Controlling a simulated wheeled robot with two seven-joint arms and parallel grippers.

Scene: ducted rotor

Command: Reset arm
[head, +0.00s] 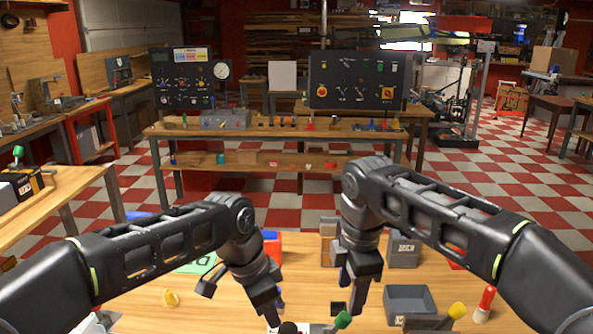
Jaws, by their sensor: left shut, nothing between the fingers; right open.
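My two arms reach in from the sides over the near wooden table (225,300). My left gripper (272,316) points down at the bottom middle of the head view, shut, with its tips close to the lower picture edge. My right gripper (349,302) points down a little to the right of it, open, with no object seen between its fingers. A dark screwdriver-like tool with a green tip (343,320) lies just below the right gripper. The exact gap between the grippers and the table cannot be told.
On the near table are a grey open bin (410,308), a red-and-white bottle (484,304), a yellow-tipped tool (457,311), a yellow piece (171,298), a green sheet (196,265) and a grey box (404,252). A workbench with control panels (356,80) stands beyond, across checkered floor.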

